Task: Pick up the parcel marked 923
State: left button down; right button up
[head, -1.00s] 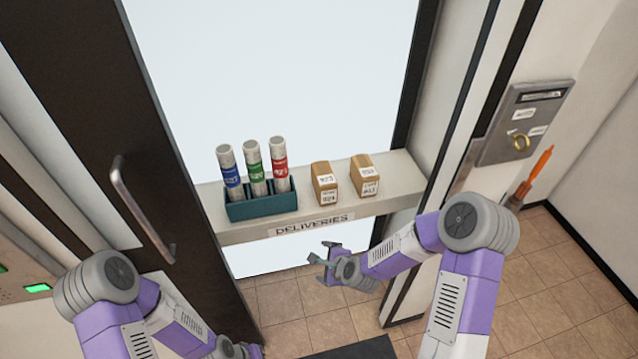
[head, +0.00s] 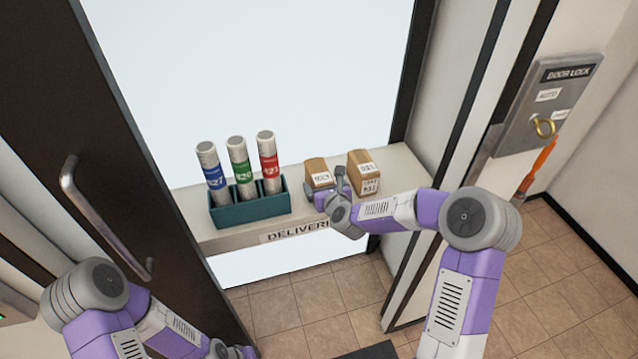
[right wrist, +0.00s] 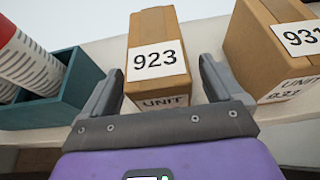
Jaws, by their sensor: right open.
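The parcel marked 923 (head: 317,166) is a brown box on the white shelf, the left one of two. In the right wrist view its 923 label (right wrist: 156,60) faces me, with a UNIT label below partly hidden by my gripper. My right gripper (head: 325,186) is open at the parcel's near end. In the right wrist view its two fingers stand left and right of the parcel's near part, with nothing clamped. My left arm shows at the lower left of the head view, but its jaws are out of sight.
A second parcel marked 931 (head: 362,172) stands close to the right, near my right finger. A teal holder (head: 250,211) with several labelled tubes is to the left. The shelf (head: 205,236) carries a DELIVERIES sign. A dark door with a handle (head: 100,220) is at left.

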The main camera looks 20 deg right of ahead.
jog(key=x, duration=0.3)
jog(key=shift+w+f, duration=0.15)
jog(key=c, duration=1.4)
jog(key=shift+c, duration=0.4)
